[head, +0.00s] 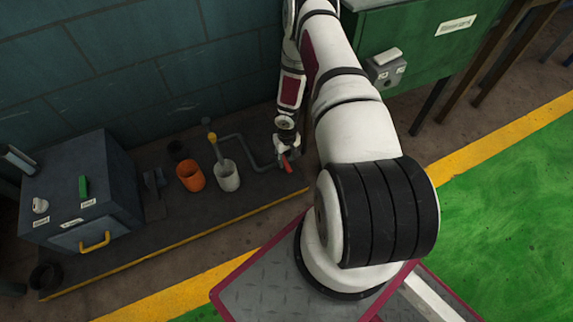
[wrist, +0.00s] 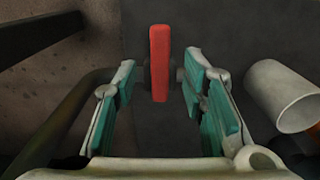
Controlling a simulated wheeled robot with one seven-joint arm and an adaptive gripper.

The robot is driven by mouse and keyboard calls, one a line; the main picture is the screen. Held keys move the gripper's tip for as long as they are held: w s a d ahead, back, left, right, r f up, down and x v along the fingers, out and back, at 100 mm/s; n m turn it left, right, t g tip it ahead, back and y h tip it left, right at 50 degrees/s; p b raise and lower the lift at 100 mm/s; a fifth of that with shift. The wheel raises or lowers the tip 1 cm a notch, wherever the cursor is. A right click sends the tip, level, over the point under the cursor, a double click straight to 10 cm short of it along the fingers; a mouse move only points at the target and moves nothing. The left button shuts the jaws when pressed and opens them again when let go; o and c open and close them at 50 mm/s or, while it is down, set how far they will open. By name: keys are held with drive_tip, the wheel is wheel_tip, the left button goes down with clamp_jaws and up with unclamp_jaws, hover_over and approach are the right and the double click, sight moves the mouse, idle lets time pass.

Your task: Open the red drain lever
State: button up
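The red drain lever (wrist: 160,62) stands upright in the wrist view, between and a little beyond the tips of my two fingers. It also shows in the head view (head: 287,164) as a small red bar just below my gripper. My gripper (wrist: 158,88) is open, with a teal-padded finger on each side of the lever. A gap shows at least on the left; on the right the finger is close to the lever's dark hub, and I cannot tell if they touch. In the head view, my gripper (head: 284,150) is small and partly hides the lever's mount.
A grey pipe (head: 243,142) runs left of the lever. A white cup (head: 228,176) and an orange cup (head: 190,176) stand to its left on the dark platform. A grey box (head: 80,190) with a yellow handle is farther left. A green cabinet (head: 425,40) stands at right.

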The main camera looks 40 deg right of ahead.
sight(287, 164)
drive_tip(key=shift+f+b, duration=0.55)
drive_tip(key=shift+f, duration=1.2)
clamp_jaws()
